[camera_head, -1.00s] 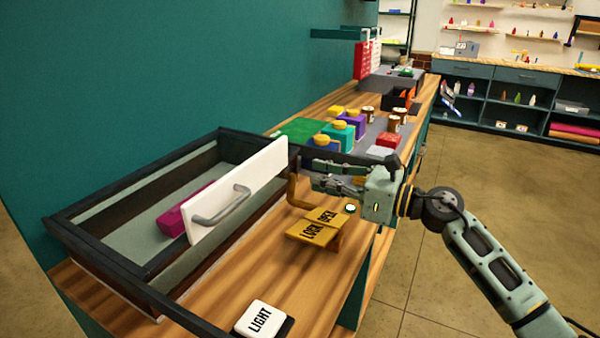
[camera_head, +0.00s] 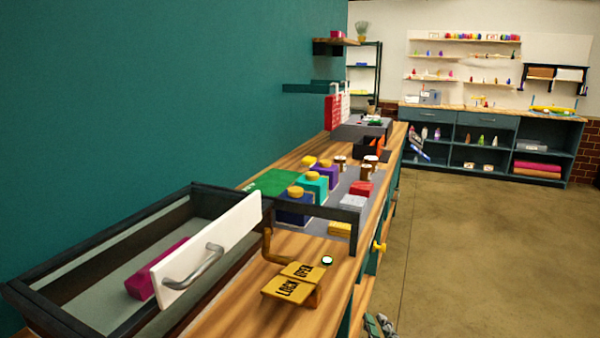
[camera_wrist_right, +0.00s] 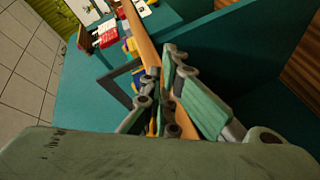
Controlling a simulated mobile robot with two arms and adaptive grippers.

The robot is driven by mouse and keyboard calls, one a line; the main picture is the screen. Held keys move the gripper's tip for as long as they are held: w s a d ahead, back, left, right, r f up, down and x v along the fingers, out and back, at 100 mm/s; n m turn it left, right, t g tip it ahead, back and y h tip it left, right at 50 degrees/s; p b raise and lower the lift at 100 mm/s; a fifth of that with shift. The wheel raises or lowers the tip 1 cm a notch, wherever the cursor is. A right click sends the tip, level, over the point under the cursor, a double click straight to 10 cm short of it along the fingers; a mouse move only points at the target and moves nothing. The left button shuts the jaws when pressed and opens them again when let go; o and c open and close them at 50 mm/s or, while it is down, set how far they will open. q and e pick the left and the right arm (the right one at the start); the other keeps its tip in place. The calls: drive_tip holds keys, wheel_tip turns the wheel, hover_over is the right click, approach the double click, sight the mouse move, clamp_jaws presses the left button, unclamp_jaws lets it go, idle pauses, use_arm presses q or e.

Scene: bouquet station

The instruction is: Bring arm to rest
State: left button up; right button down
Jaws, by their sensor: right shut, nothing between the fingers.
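My right gripper (camera_head: 380,326) shows only in part at the bottom edge of the head view, low beside the front of the wooden counter (camera_head: 240,310). The right wrist view shows its green and grey fingers (camera_wrist_right: 160,80) shut with nothing held between them. The rest of the right arm is out of the head view. My left gripper is in neither current view.
On the counter stand a dark-framed case with a white handled front (camera_head: 215,240), a magenta block (camera_head: 150,275) inside, and yellow LOCK/OPEN plates (camera_head: 292,284). Coloured jars stand behind. Open floor (camera_head: 480,260) lies to the right; shelving (camera_head: 490,145) stands at the back.

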drive_tip(key=s+d+f+m+g+h, duration=0.1)
drive_tip(key=s+d+f+m+g, duration=0.15)
drive_tip(key=s+f, duration=0.4)
drive_tip(key=s+d+f+m+g, duration=0.1)
drive_tip(key=s+f+m+g, duration=0.35)
drive_tip(key=s, duration=0.25)
drive_tip(key=s+f+m+g, duration=0.2)
drive_tip(key=s+f+g, duration=0.1)
drive_tip(key=s, duration=0.6)
drive_tip(key=s+f+m+g, duration=0.1)
drive_tip(key=s+f+g, duration=0.2)
drive_tip(key=s, duration=0.6)
wheel_tip(320, 180, down, 25)
drive_tip(key=s+p, duration=0.1)
drive_tip(key=s+d+f+g+p, duration=0.1)
drive_tip(key=s+d+f+g, duration=0.1)
drive_tip(key=s+f, duration=1.3)
drive_tip(key=shift+s+d+f, duration=0.35)
drive_tip(key=shift+s, duration=0.85)
